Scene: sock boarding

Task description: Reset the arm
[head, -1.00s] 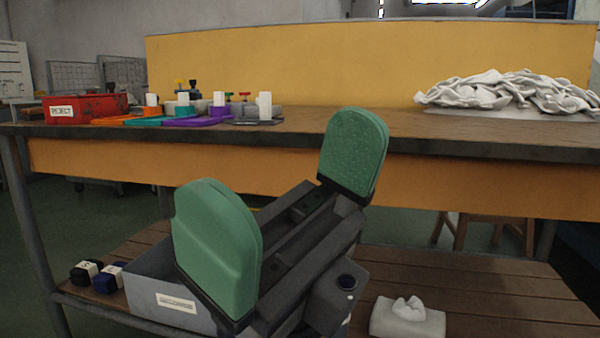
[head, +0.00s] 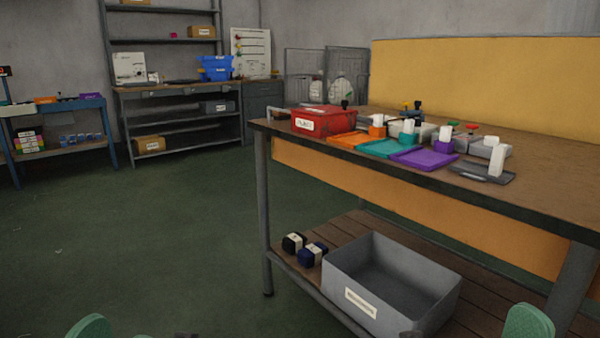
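My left gripper (head: 90,327) shows only as a green padded fingertip at the bottom left edge of the head view. My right gripper (head: 527,322) shows only as a green padded fingertip at the bottom right edge. The rest of both grippers and nearly all of both arms are below the picture, so their opening cannot be judged. Nothing is seen held at the visible pads.
A workbench (head: 540,191) stands at the right with a red bin (head: 325,120), coloured trays and a yellow back panel (head: 470,85). A grey bin (head: 400,285) sits on its lower shelf. Shelving (head: 185,92) stands behind. The green floor (head: 160,230) at the left is clear.

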